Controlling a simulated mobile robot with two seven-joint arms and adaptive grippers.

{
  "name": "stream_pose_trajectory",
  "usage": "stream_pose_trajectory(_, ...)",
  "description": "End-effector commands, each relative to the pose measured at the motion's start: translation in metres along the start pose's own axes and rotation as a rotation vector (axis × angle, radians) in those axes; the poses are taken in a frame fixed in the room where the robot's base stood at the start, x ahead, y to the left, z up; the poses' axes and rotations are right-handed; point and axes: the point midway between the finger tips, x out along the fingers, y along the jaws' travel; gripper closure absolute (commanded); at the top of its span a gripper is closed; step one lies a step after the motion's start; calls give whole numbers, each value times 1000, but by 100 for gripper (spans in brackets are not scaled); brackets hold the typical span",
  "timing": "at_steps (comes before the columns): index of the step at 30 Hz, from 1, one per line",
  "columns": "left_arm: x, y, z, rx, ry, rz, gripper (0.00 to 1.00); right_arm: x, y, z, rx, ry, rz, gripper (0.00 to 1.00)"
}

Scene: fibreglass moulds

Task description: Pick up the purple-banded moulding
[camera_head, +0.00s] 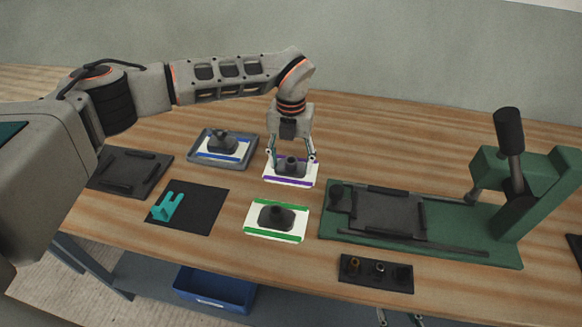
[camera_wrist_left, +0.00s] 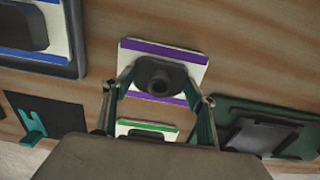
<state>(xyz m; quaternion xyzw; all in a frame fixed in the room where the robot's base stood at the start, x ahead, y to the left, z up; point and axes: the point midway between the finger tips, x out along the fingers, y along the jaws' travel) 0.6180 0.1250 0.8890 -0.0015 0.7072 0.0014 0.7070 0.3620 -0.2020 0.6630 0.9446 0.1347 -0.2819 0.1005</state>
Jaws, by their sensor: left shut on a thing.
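The purple-banded moulding (camera_head: 292,172) is a white plate with purple bands on two edges and a dark raised block with a round boss in its middle. It is near the middle of the table. In the left wrist view the moulding (camera_wrist_left: 160,60) lies between my fingers. My left gripper (camera_head: 290,157) comes down on it from above, its two fingers shut on the sides of the moulding's dark block. I cannot tell whether the moulding touches the table.
A green-banded moulding (camera_head: 276,233) lies just in front. A blue-banded moulding (camera_head: 218,153) sits in a grey tray (camera_head: 249,160) to the left. A dark mat (camera_head: 205,215) holds a teal piece (camera_head: 166,206). A green press (camera_head: 460,246) stands at the right, behind a dark block (camera_head: 350,278).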

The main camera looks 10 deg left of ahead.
Motion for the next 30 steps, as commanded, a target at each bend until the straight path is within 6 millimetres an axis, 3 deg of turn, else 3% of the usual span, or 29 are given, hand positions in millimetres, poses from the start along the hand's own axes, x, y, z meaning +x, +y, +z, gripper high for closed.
stream_pose_trajectory(8, -8, 0, 1, 0, -2, -1, 72, 0, 0, 2, 0, -3, 0, 60)
stream_pose_trajectory(14, -36, 0, 1, 1, -5, 0, 72, 1, 0, 3, 0, -3, 0, 60)
stream_pose_trajectory(24, -127, 0, 2, 0, -7, 0, 72, 2, 0, 3, 0, 1, 0, 60)
stream_pose_trajectory(30, -171, 0, 1, -1, -4, 0, 72, 2, 0, 3, 0, 1, 0, 60)
